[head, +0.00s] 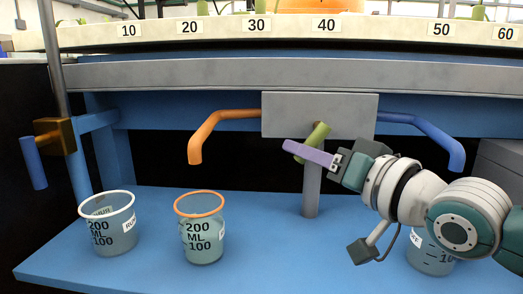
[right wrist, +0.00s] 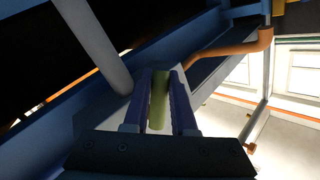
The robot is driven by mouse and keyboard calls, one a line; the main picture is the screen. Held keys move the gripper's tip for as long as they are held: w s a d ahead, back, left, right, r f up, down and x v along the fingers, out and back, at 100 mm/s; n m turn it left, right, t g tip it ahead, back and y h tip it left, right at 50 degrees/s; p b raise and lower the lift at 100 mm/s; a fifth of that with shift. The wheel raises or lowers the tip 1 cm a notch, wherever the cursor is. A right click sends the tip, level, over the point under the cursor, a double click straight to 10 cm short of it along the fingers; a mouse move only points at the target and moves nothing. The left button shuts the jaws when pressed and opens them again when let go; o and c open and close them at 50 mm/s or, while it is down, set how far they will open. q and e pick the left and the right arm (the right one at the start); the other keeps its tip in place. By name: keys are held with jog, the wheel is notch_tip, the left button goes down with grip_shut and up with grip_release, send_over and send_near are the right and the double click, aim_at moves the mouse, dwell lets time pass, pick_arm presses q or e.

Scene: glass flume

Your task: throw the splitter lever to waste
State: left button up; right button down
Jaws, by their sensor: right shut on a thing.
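The splitter lever is a short olive-green bar (head: 319,134) on the front of the grey splitter box (head: 284,118). In the head view it leans with its upper end to the right. My right gripper (head: 300,150) has purple fingers that reach in from the right and cover the lever's middle. In the right wrist view the green lever (right wrist: 160,100) lies between the two fingers (right wrist: 163,77), which are shut on it. An orange spout (head: 222,120) leaves the box on the left and a blue spout (head: 434,128) on the right. My left gripper is out of view.
On the blue shelf (head: 270,255) stand a white-rimmed beaker (head: 115,235), an orange-rimmed beaker (head: 204,245) and another beaker (head: 430,255) partly hidden by my right arm. A grey post (head: 311,190) rises below the box. A blue-handled valve (head: 34,163) is at the far left.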

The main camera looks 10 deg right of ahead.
jog(key=shift+d+r+p, duration=0.1)
jog(key=shift+p, duration=0.45)
jog(key=n+g+h+p, duration=0.1)
jog(key=p, duration=0.3)
jog(key=d+n+g+h+p, duration=0.1)
jog(key=n+p, duration=0.1)
jog(key=p, duration=0.2)
jog(key=shift+s+d+g, duration=0.15)
jog(key=shift+s+g, duration=0.05)
jog(key=shift+g, duration=0.1)
jog(key=shift+s+d+f+n+g+h+p, duration=0.1)
jog(key=shift+d+f+n+g+h+p, duration=0.25)
jog(key=shift+n+p, duration=0.65)
jog(key=shift+f, duration=0.1)
jog(key=c, duration=0.7)
grip_release()
jog(key=shift+c, duration=0.2)
jog(key=shift+s+p, duration=0.1)
jog(key=shift+p, duration=0.2)
